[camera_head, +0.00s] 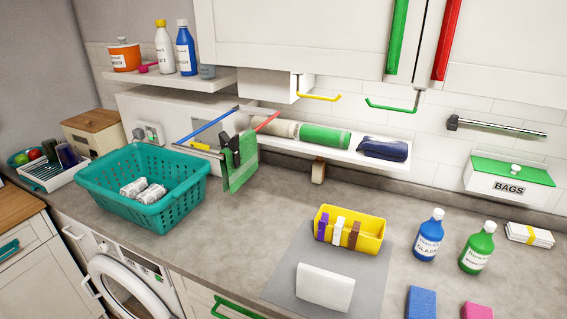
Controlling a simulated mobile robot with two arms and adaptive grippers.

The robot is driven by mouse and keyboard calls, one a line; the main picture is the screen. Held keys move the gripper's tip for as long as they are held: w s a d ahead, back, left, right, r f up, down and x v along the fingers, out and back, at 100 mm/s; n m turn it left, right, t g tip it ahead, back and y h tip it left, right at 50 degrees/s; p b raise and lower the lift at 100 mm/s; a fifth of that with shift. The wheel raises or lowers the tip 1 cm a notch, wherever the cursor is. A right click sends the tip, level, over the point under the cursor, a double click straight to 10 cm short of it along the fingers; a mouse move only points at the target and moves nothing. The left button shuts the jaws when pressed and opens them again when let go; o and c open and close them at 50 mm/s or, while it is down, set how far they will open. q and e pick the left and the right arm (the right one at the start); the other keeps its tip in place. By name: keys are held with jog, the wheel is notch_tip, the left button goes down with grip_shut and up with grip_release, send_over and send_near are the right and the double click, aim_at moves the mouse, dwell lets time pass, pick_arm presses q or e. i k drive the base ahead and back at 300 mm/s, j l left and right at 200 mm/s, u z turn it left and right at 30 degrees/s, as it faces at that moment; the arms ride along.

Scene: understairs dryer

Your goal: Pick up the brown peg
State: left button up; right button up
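The brown peg (354,235) stands upright in the yellow tub (370,240) on the grey worktop, at its front wall. It is the rightmost of a short row, beside a white peg (338,230) and a purple peg (322,226). Its upper part shows clearly. Neither of my grippers is in view.
A white folded card (325,287) stands on the grey mat (287,268) in front of the tub. Blue (429,236) and green (477,247) bottles stand to its right. A teal basket (144,187) is at left. A wall shelf (345,155) hangs behind.

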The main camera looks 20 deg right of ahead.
aim_at(356, 232)
jog(key=z, duration=1.35)
